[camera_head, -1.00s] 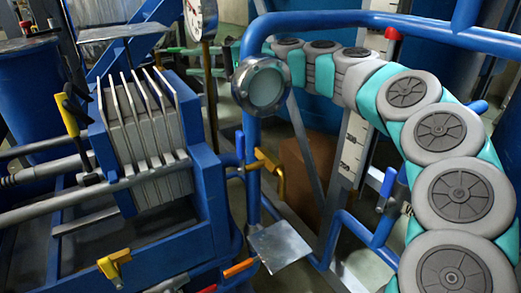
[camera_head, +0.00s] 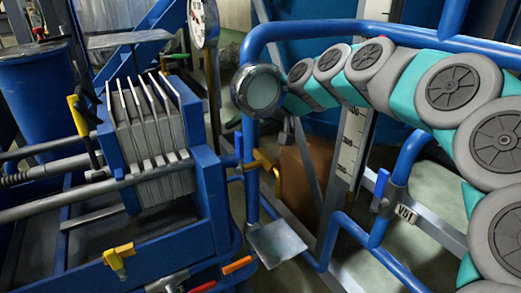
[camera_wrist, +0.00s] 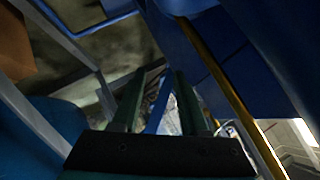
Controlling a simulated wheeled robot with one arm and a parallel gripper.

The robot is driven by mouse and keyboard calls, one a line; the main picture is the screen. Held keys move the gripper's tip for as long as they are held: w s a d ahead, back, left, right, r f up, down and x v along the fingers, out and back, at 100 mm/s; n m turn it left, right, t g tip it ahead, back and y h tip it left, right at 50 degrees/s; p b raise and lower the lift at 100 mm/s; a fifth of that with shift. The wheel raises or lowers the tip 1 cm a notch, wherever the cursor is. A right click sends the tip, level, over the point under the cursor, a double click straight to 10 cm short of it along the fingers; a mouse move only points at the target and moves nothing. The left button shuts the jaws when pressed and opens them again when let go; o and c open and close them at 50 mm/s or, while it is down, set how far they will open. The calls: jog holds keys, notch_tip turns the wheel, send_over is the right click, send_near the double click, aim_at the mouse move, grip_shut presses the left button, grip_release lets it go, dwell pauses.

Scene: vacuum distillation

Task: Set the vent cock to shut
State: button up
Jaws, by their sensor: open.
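A blue lever handle (camera_head: 381,188) stands nearly upright on a blue pipe in the head view. A small tag (camera_head: 405,214) beside it is only partly legible, so I cannot tell for sure whether this is the vent cock. Another blue lever (camera_head: 239,147) and a yellow handle (camera_head: 267,163) sit on the upright pipe at the centre. My gripper (camera_wrist: 157,82) is open in the wrist view, with two dark green fingers pointing away. A blue strip (camera_wrist: 158,108) shows between the fingers; I cannot tell whether it is a lever. The gripper is not clearly visible in the head view.
A round sight glass (camera_head: 258,91) sits on the blue pipe frame near my arm's far end. A plate stack (camera_head: 150,125) and a yellow-handled valve (camera_head: 118,258) are at left. A metal plate (camera_head: 277,243) sits low at centre. A yellow bar (camera_wrist: 225,85) runs close right of my fingers.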

jog(key=s+d+f+n+h, duration=0.1)
jog(key=s+d+f+h, duration=0.1)
jog(key=s+d+f, duration=0.2)
jog(key=shift+s+d+g, duration=0.15)
jog(key=shift+g, duration=0.15)
jog(key=shift+f, duration=0.1)
